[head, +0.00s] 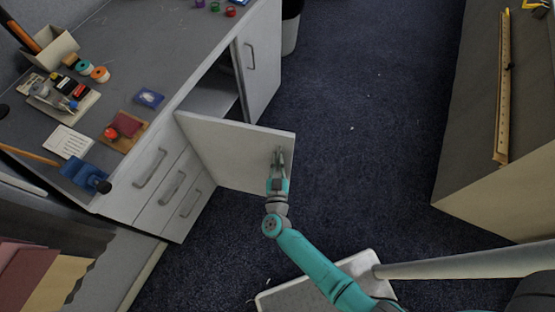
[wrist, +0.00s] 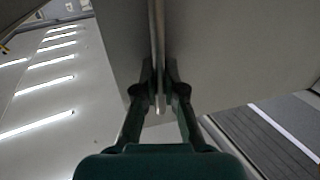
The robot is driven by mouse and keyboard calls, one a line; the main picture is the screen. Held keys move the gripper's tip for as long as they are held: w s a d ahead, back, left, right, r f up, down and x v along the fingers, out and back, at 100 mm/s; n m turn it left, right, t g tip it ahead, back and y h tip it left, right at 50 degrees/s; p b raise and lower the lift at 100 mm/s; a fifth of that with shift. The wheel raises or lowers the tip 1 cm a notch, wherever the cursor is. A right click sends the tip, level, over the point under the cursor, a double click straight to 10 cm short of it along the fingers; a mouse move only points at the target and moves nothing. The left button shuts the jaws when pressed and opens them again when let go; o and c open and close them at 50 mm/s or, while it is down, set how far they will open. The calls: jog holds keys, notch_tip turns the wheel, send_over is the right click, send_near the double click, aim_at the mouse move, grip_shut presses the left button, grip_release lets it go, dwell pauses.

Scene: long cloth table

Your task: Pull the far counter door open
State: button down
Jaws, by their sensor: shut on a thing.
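A pale counter door (head: 225,148) stands swung wide out from the counter front, beside the drawers, with a dark cabinet opening behind it. My gripper (head: 279,160) is at this door's outer edge, shut on its handle. In the wrist view the bar handle (wrist: 156,40) runs down between my gripper's two fingers (wrist: 160,85), against the grey door panel (wrist: 235,50). Another counter door (head: 264,55), farther along, looks closed, with its own handle (head: 249,56) clear of my gripper.
Drawers (head: 165,185) with handles are left of the open door. The countertop (head: 150,60) holds a pen box, tape rolls and small trays. A dark bin (head: 291,25) stands beyond the far door. Blue carpet (head: 365,110) is clear up to the right-hand table (head: 470,130).

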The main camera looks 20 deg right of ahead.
jog(key=shift+s+d, duration=0.1)
jog(key=shift+d, duration=0.1)
jog(key=c, duration=1.5)
grip_release()
jog(key=shift+c, duration=0.2)
jog(key=shift+a, duration=0.1)
jog(key=v, duration=1.2)
jog(key=s+d+r+n+g+y, duration=0.1)
jog(key=s+d+r+n+y, duration=0.1)
jog(key=s+r, duration=1)
jog(key=s+d+r+n+g+y, duration=0.1)
jog(key=s+d+r+y, duration=0.3)
jog(key=s+r, duration=0.8)
jog(key=shift+s+d+n, duration=0.55)
jog(key=shift+d+n, duration=0.05)
jog(key=shift+d, duration=0.4)
